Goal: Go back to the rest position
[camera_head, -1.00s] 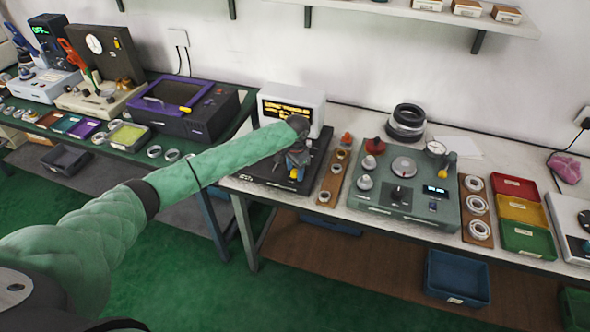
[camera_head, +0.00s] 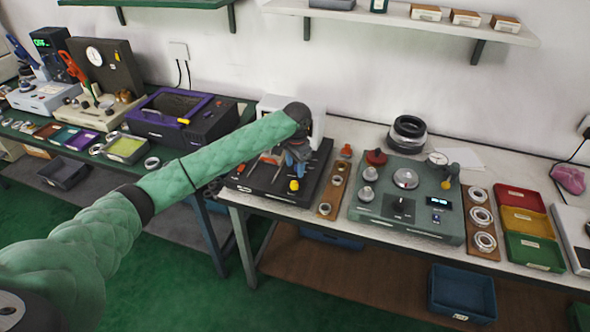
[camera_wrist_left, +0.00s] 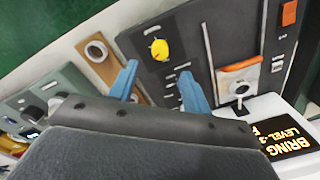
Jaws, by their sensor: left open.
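My left gripper (camera_head: 288,160) hangs over the black panel device (camera_head: 255,185) on the right-hand bench, in front of its white display box (camera_head: 275,105). In the wrist view its two blue fingers (camera_wrist_left: 160,88) stand apart with nothing between them, above the panel face (camera_wrist_left: 180,60) with its yellow knob (camera_wrist_left: 160,49). I cannot tell how far the tips are above the panel. The green sleeved arm (camera_head: 215,155) reaches from the lower left across the gap between the benches. My right gripper is not in view.
A wooden strip with rings (camera_head: 326,208) and a green-grey tester (camera_head: 400,228) stand right of the panel. Further right are another ring strip (camera_head: 482,254) and coloured trays (camera_head: 525,222). A purple-topped machine (camera_head: 165,127) stands on the left bench. A shelf (camera_head: 390,19) hangs above.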

